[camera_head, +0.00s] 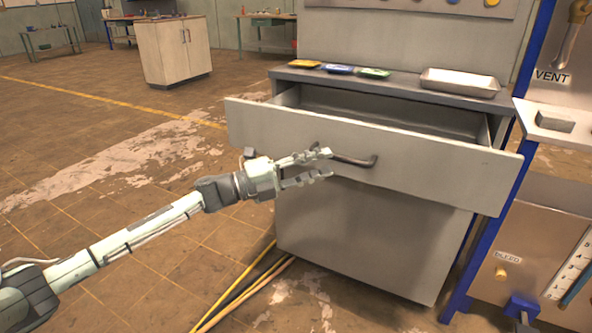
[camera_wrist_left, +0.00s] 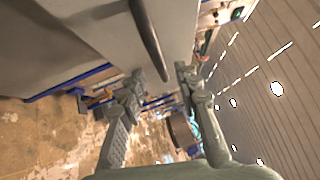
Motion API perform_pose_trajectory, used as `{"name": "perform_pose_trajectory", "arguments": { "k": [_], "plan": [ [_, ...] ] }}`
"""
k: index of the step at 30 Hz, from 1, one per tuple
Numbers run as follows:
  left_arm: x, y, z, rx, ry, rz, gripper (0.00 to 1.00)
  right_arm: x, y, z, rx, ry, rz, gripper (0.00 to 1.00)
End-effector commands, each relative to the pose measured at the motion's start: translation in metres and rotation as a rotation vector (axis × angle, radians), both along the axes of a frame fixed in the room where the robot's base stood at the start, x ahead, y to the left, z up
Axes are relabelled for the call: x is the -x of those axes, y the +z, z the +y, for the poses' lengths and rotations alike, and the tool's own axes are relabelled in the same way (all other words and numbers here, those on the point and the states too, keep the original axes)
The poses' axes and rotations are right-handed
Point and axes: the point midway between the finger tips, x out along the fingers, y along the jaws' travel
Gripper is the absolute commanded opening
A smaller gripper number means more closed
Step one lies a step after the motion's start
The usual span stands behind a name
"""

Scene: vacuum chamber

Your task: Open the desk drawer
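The grey desk drawer (camera_head: 420,165) is pulled well out of the desk cabinet (camera_head: 350,235), and its empty-looking inside shows. The dark bar handle (camera_head: 362,161) is on the drawer front; it also shows in the left wrist view (camera_wrist_left: 147,40). My left gripper (camera_head: 328,164) is open at the handle's left end, fingers apart. In the left wrist view the handle's end appears between the fingertips (camera_wrist_left: 162,78). I cannot tell whether they touch it. My right gripper is not in view.
The desktop holds a metal tray (camera_head: 460,82) and yellow, blue and green small items (camera_head: 340,69). A blue-framed panel unit (camera_head: 535,245) stands close on the right. The floor at left is open, with a cabinet (camera_head: 172,50) farther back.

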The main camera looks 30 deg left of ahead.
Motion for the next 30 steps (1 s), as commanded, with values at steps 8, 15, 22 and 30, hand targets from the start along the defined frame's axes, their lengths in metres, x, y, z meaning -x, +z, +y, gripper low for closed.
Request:
{"name": "perform_pose_trajectory", "arguments": {
  "k": [8, 15, 22, 30],
  "plan": [
    [0.036, -0.008, 0.039, -0.001, -0.001, 0.002, 0.33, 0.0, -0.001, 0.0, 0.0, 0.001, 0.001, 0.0],
    [0.047, -0.008, 0.05, -0.001, -0.002, -0.001, 0.33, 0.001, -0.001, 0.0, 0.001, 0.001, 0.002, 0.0],
    [0.047, -0.008, 0.05, -0.001, -0.001, -0.002, 0.33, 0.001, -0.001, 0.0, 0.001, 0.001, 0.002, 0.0],
    [0.046, -0.01, 0.05, 0.009, 0.009, 0.006, 0.33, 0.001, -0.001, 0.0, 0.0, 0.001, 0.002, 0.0]
  ]
}}
